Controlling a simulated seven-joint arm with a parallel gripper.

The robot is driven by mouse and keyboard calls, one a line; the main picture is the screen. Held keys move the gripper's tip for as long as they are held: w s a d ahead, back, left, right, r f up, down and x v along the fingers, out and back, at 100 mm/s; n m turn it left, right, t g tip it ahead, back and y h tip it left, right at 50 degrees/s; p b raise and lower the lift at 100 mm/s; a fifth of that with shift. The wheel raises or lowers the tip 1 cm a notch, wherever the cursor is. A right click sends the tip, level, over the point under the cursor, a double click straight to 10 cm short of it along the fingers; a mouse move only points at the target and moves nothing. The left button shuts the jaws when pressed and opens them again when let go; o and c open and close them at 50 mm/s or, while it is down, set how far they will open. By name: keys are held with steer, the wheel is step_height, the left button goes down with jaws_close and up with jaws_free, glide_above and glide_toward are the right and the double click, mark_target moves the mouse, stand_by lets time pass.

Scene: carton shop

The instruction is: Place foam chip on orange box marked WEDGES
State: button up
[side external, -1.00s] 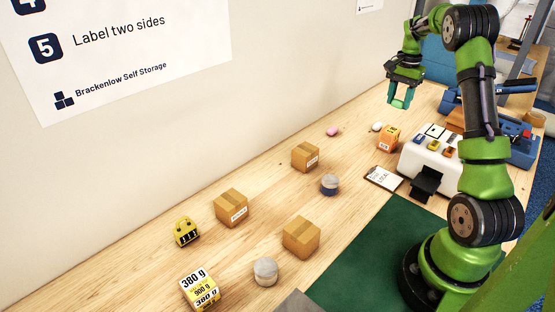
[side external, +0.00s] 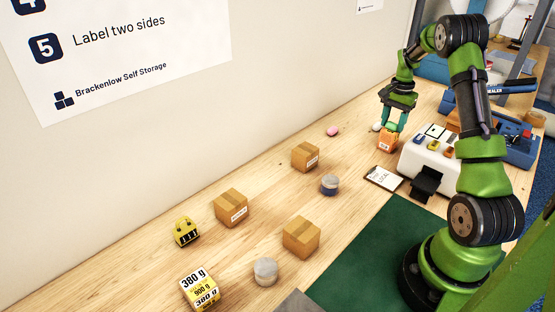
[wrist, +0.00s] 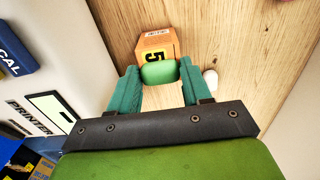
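A green foam chip (wrist: 159,72) sits between the fingertips of my gripper (wrist: 160,70) in the wrist view, touching or nearly touching both. My gripper appears shut on it. In the side view my gripper (side external: 391,128) points down, with its fingertips at the top of the orange box (side external: 388,141). The orange box also shows in the wrist view (wrist: 155,42), just beyond the chip, with a dark "5" and a pale label. The word WEDGES is not readable. Whether the chip touches the box top is hard to tell.
A pink piece (side external: 332,131) and a white piece (wrist: 211,79) lie near the wall. A white printer (side external: 432,152) and a clipboard (side external: 384,178) are close to the orange box. Brown cartons (side external: 305,157) and grey round tins (side external: 329,185) stand farther left on the wooden table.

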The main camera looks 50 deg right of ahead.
mark_target(393, 123)
steer(key=o, duration=0.3)
steer(key=shift+o, duration=0.2)
steer(key=shift+r, duration=0.1)
step_height(393, 123, up, 12)
steer(key=w+a+r+n+t, duration=0.1)
steer(key=a+r+n, duration=0.15)
steer(key=a, duration=0.35)
steer(key=w+a+r+n+t, duration=0.1)
steer(key=w+a+r, duration=0.15)
steer(key=a, duration=0.35)
steer(key=s+a+r+n+t, duration=0.2)
steer(key=s+a+n, duration=0.1)
steer(key=a, duration=0.7)
steer(key=s+a+r+n+t, duration=0.15)
steer(key=a+n, duration=0.25)
steer(key=a, duration=0.7)
steer(key=s+a+f+n+t+y, duration=0.1)
steer(key=s+a+f+n+y, duration=0.1)
steer(key=s+a, duration=0.5)
steer(key=shift+s+a+f+n+t, duration=0.25)
steer(key=shift+a+f+n+t, duration=0.1)
steer(key=shift+a+f+n, duration=0.35)
